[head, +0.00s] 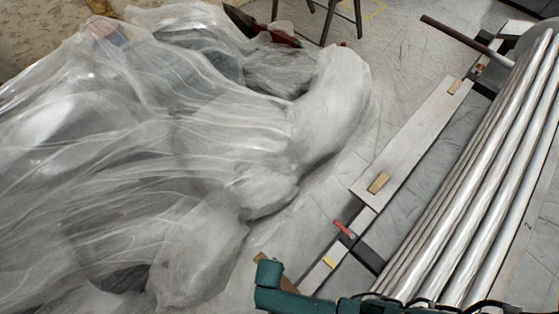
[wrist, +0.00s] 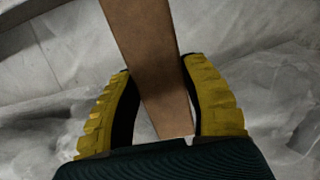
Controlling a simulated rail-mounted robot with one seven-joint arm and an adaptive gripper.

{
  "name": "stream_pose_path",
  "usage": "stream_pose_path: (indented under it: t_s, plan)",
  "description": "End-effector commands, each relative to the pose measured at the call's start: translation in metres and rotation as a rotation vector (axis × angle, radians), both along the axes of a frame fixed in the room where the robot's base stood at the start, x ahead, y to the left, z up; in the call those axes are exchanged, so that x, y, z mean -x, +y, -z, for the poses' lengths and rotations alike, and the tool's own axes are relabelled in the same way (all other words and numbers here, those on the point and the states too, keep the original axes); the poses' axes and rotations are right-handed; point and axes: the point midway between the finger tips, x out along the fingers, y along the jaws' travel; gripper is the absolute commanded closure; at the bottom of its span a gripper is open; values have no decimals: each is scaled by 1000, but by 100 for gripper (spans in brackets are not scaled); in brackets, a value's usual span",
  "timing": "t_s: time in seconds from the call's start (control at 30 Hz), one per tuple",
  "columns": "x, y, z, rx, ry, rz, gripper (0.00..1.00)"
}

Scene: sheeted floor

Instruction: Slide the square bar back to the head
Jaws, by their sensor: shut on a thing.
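The square bar (wrist: 150,55) is a plain brown length that runs from the top edge of the wrist view down between my fingers, slightly tilted. My gripper (wrist: 156,68) has two ridged yellow fingers with dark inner pads, one on each side of the bar, and is shut on it. The bar's far end is out of the wrist view. In the head view, a small brown piece (head: 261,258) shows beside a teal part of my arm; I cannot tell whether it is the same bar. I cannot make out with certainty which part is the head.
A pale flat beam (head: 410,145) with tan blocks lies along the floor. A red lever (head: 343,229) sits near its lower end. Several shiny pipes (head: 470,170) run along the right. Clear plastic sheeting (head: 190,130) is heaped at left. A brown rod (head: 455,34) juts out at upper right.

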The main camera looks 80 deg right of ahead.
Motion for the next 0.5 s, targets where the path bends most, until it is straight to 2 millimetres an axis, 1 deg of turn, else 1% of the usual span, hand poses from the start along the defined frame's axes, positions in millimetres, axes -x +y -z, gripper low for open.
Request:
stream_pose_path:
  t_s: [0.03,0.3,0.33,0.4,0.47,0.5]
  plan:
    - [-3,3,0,-4,-6,0,94]
    - [-4,3,0,-4,-9,1,94]
    - [-4,3,0,-4,-9,1,50]
    - [-4,3,0,-3,-8,1,36]
    - [-4,3,0,-2,-7,1,25]
    - [-4,3,0,-2,-7,1,25]
